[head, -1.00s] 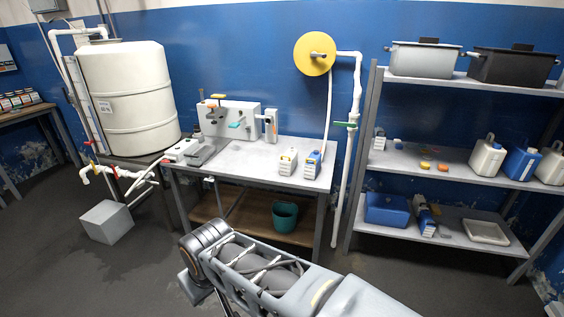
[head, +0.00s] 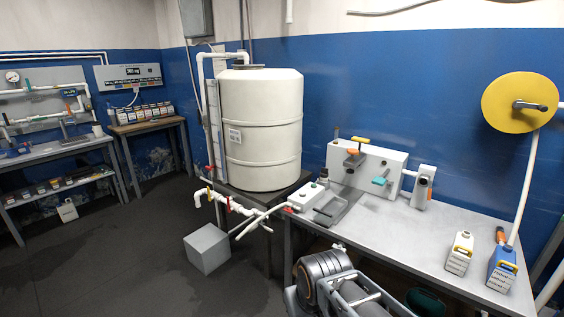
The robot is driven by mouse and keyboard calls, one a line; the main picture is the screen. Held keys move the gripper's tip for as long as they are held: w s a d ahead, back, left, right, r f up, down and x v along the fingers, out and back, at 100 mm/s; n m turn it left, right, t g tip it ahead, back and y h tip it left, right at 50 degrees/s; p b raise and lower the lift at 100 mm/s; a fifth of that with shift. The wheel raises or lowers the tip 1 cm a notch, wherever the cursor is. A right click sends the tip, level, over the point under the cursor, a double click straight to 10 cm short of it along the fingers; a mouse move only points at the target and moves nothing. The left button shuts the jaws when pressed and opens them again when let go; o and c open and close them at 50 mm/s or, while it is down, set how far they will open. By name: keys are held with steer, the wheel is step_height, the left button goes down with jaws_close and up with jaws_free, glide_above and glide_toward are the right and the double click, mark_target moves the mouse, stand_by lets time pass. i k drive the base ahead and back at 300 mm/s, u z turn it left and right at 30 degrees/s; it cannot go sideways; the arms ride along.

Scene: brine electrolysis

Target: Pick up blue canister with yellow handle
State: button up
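Part of my own arm shows at the bottom centre, in front of the table. My gripper is not in view, so I cannot see its fingers or whether it holds anything.
The grey worktable (head: 400,242) has a white machine (head: 366,172) at its back. A large white tank (head: 262,130) stands left of it, with a grey box (head: 207,248) on the floor before it. Shelves (head: 60,195) line the far left. The left floor is mostly open.

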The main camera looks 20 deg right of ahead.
mark_target(502, 269)
steer(key=z, duration=0.55)
steer(key=i, duration=0.85)
steer(key=z, duration=1.2)
steer(key=i, duration=0.45)
steer(key=z, duration=0.45)
